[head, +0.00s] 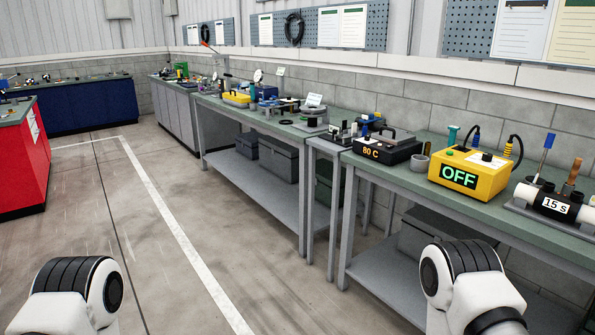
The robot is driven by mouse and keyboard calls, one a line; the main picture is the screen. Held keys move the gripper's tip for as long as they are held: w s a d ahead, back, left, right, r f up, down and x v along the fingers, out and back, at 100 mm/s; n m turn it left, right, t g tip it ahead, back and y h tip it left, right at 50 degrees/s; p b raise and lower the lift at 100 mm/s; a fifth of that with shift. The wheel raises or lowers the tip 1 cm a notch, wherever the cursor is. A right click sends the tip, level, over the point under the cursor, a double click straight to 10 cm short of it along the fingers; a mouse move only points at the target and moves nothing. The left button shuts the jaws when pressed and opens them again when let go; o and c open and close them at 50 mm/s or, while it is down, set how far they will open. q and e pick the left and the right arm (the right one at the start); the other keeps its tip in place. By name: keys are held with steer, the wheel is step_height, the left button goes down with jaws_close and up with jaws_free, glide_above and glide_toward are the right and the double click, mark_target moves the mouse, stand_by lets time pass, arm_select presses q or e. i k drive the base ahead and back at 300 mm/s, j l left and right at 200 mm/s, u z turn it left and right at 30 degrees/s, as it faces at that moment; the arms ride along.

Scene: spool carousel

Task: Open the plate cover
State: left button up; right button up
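A black heater box (400,154) showing "80 C" in orange stands on the green-topped bench at the right centre of the head view. A dark lid with a raised handle (388,138) appears to lie flat on top of it, and this may be the plate cover. The detail is too small to be sure. Only my white-and-black arm joints show at the bottom left and bottom right. Both arms are well short of the bench in the picture, and neither gripper is in view.
The bench (350,178) has a low shelf with grey cases. Open floor (200,250) lies left.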

mark_target(394, 132)
steer(key=i+j+z, duration=0.1)
steer(key=i+z, duration=0.3)
steer(key=i, duration=0.15)
steer(key=i+j+z, duration=0.4)
steer(key=i, duration=0.15)
steer(key=i+j+z, duration=0.8)
steer(key=i+j, duration=0.1)
